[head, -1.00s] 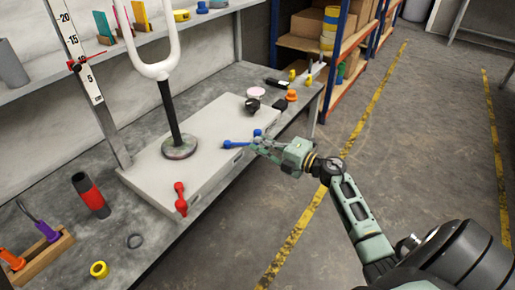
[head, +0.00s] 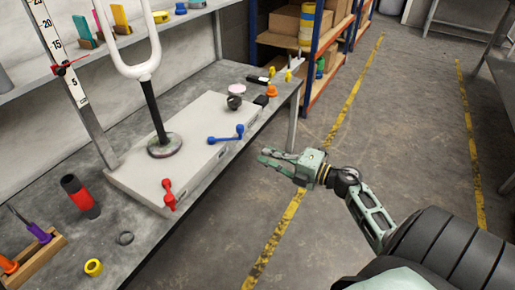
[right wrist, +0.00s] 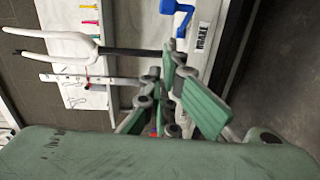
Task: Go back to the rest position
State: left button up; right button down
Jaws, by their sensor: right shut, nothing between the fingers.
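My right gripper (head: 267,156) is shut and empty. It hangs in the air to the right of the workbench's front edge, over the floor, with its fingers pointing left towards the bench. In the right wrist view my right gripper (right wrist: 180,65) shows its green finger links. The blue handle (head: 226,136) is on the front right of the pale box (head: 205,112), apart from the gripper. The blue handle also shows at the top of the right wrist view (right wrist: 178,8). My left gripper is not in view.
A storage rack (head: 312,65) stands behind. The floor (head: 405,150) to the right is open.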

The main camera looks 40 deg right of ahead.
jog(key=shift+s+d, duration=0.15)
jog(key=shift+s, duration=0.3)
